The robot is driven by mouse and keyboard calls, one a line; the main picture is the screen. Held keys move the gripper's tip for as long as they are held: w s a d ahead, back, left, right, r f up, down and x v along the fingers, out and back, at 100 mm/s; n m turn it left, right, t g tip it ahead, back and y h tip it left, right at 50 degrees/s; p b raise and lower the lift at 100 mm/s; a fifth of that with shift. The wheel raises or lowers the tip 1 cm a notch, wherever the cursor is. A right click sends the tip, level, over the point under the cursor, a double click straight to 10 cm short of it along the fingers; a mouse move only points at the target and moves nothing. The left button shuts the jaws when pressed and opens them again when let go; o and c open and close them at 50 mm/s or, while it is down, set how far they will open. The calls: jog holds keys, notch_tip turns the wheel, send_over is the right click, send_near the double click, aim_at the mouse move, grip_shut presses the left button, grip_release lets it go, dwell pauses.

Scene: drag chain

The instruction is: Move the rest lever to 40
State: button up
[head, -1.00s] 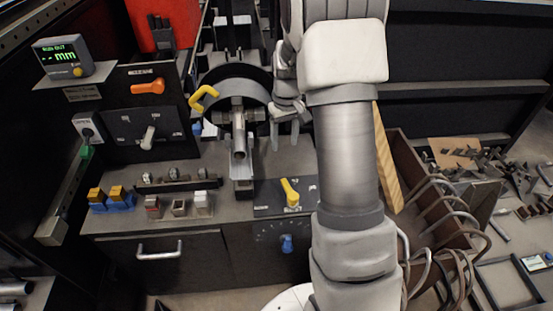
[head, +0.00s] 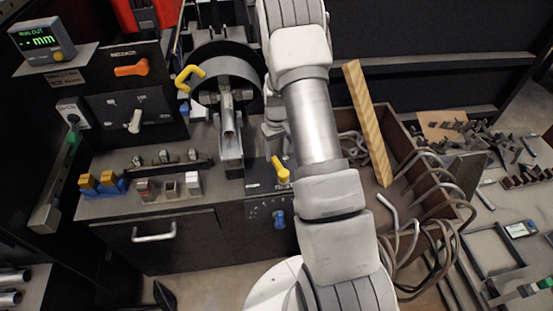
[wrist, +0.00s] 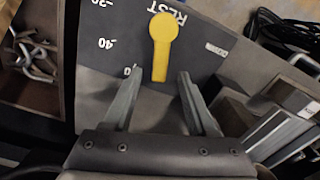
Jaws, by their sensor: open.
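The yellow rest lever (head: 281,170) sits on a dark panel at the front right of the machine, partly beside my arm. In the wrist view, the lever (wrist: 161,43) has a round head at the top and its handle points down the picture. The dark scale plate (wrist: 115,25) shows REST, a 40 mark to the left and another mark by the handle's tip. My gripper (wrist: 159,76) is open, with one finger on each side of the handle's lower end. I cannot tell whether either finger touches it.
A blue knob (head: 280,218) is below the lever panel. A wooden bin (head: 402,160) with bent tubes and a plank (head: 367,120) stands to the right.

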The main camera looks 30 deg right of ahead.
aim_at(277, 161)
jog(key=shift+f, duration=2)
grip_shut()
